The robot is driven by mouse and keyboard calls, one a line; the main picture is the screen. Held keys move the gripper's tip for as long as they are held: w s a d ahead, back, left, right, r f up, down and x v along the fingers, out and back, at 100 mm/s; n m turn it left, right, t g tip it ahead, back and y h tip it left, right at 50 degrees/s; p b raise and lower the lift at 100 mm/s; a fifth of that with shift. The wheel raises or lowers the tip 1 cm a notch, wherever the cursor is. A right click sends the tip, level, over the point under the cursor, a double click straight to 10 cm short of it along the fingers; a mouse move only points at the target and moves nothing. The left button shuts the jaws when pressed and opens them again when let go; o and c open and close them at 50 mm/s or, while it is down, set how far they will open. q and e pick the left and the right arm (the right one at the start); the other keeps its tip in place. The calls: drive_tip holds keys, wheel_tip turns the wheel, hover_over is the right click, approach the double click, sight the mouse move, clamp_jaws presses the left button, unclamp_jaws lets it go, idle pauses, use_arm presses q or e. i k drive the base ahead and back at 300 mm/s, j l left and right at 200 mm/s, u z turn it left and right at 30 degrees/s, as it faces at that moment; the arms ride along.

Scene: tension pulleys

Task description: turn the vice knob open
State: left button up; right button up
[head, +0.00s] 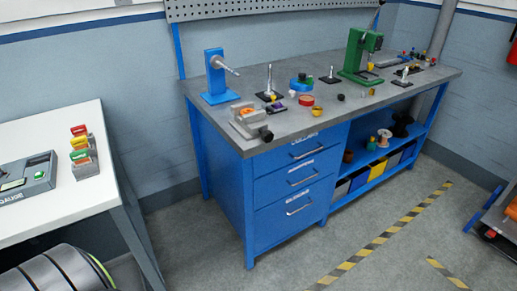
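The vice (247,121) is small and light grey. It sits at the near left corner of the grey top of a blue workbench. Its dark round knob (267,135) is on the side facing the drawers, close to the bench's front edge. A small yellowish-orange part shows at the vice's top, but I cannot tell whether it is clamped. The jaw gap is too small to make out. Neither of my grippers is in view.
A blue stand (216,78) is behind the vice. A white table (70,190) is at left. Floor in front of the drawers is clear.

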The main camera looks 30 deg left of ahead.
sight(267, 137)
drive_tip(key=i+l+u, duration=0.1)
drive_tip(key=u, duration=0.35)
drive_tip(key=i+l+u, duration=0.25)
drive_tip(key=u, duration=0.25)
drive_tip(key=i+l+u, duration=0.2)
drive_tip(key=u, duration=0.25)
